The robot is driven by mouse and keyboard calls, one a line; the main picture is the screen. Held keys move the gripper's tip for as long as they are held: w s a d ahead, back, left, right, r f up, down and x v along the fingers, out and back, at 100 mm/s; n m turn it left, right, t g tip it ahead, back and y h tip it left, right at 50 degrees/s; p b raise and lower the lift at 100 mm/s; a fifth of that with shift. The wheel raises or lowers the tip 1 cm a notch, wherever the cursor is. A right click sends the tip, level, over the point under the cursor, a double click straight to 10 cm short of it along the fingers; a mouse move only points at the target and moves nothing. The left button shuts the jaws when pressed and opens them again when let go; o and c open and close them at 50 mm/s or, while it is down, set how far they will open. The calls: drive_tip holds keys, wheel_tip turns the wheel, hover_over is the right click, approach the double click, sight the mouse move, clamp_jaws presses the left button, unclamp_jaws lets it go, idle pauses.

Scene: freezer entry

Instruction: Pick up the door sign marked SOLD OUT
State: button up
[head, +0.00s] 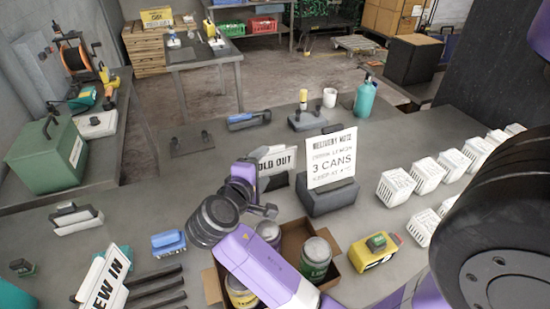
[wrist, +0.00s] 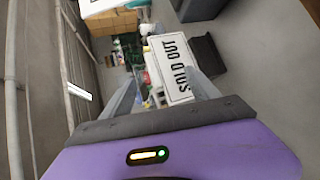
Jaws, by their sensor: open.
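The SOLD OUT sign (head: 277,162) is a white plate with black letters, upright in a dark holder on the grey table, left of the delivery note stand. My gripper (head: 262,192) is in front of it and hides its left part. In the wrist view the sign (wrist: 172,68) appears turned on its side, beyond and partly between the fingers of my gripper (wrist: 165,88), which are spread apart. I cannot tell whether a finger touches it. Another sign, ending in "EW IN" (head: 105,284), stands at the lower left.
The delivery note stand (head: 332,160) is close on the right. An open cardboard box with cans (head: 294,241) lies below my arm. White baskets (head: 396,187) line the right, with a yellow block (head: 374,253) nearby.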

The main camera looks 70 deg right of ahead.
sight(272, 155)
drive_tip(key=p+x, duration=0.1)
drive_tip(key=x, duration=0.5)
drive_tip(key=shift+w+d+p, duration=0.25)
drive_tip(key=shift+d+p, duration=0.15)
drive_tip(key=shift+c, duration=0.2)
drive_tip(key=c, duration=1.4)
drive_tip(key=shift+a+f, duration=0.1)
clamp_jaws()
